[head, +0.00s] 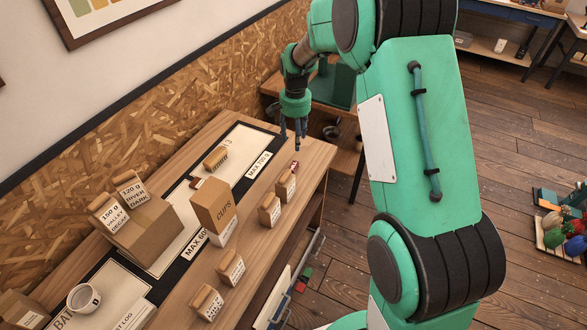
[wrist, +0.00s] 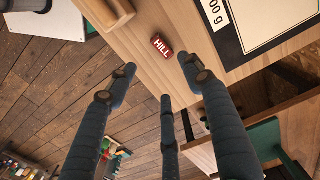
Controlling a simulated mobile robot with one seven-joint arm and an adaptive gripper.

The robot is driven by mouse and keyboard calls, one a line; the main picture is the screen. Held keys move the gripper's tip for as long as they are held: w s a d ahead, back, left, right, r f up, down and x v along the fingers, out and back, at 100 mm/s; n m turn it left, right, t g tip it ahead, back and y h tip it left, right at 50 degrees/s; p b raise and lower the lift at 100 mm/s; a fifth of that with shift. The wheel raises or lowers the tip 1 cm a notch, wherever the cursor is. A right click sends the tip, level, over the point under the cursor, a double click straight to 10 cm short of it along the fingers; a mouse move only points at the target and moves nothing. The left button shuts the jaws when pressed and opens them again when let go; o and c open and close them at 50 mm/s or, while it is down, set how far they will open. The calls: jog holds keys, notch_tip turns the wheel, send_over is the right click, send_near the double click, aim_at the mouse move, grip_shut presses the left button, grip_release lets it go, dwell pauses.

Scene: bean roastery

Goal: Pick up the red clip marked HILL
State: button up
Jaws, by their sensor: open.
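The red clip marked HILL (wrist: 162,46) lies on the bare wood of the bench in the wrist view, between the edge of the black-bordered mat and a wooden-topped bag. In the head view a small red bit of it (head: 295,164) shows just behind the bag at the bench's far end. My gripper (head: 296,138) is open and empty above that far end, fingers pointing down. In the wrist view its spread fingers (wrist: 160,78) frame the space just below the clip, and none visibly touches it.
The nearest bag (head: 286,188) stands close beside the clip, with several more along the front edge. A CUPS box (head: 212,204) and a brush (head: 216,158) are on the mats. A cardboard box (head: 150,235) holds labelled bags. A lower shelf lies past the bench end.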

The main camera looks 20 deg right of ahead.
jog(key=shift+w+f, duration=0.2)
jog(key=shift+f, duration=0.1)
jog(key=shift+f, duration=0.1)
jog(key=b, duration=0.1)
send_over(295, 166)
jog(key=shift+w+f, duration=0.1)
jog(key=shift+f, duration=4.15)
jog(key=shift+f+b, duration=0.8)
jog(key=shift+f, duration=1.8)
jog(key=shift+c, duration=0.2)
jog(key=c, duration=0.9)
